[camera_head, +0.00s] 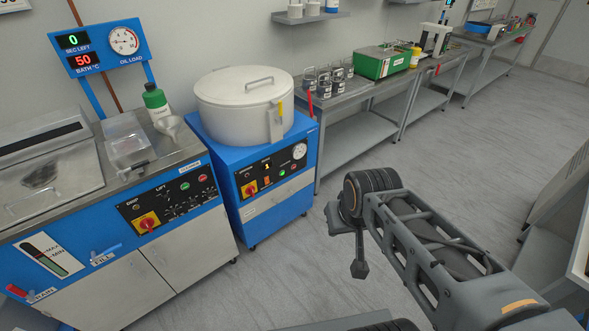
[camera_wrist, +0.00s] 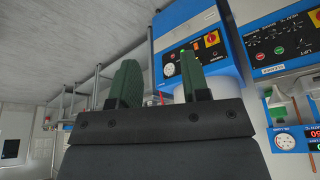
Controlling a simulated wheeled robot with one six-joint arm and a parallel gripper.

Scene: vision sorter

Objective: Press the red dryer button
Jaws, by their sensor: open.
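The dryer (camera_head: 233,158) is a blue cabinet with a round pale lid, in the middle-left of the head view. Its black front panel carries a red-and-yellow switch (camera_head: 250,189), an orange-red control (camera_head: 267,181), a small green button (camera_head: 281,172) and a round gauge (camera_head: 299,152). The wrist view is upside down and shows the same dryer panel (camera_wrist: 188,58), with the orange-red control (camera_wrist: 195,46) beyond my right-hand finger. My gripper (camera_wrist: 161,80) is open and empty, its two green fingers apart. It touches nothing that I can see; its fingers are not clear in the head view.
A blue-and-steel machine (camera_head: 170,255) stands left of the dryer, with its own switch, green button (camera_head: 185,186) and red button (camera_head: 202,178). Steel benches (camera_head: 345,108) with cups and a green box (camera_head: 382,62) line the back wall. The floor in front is open.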

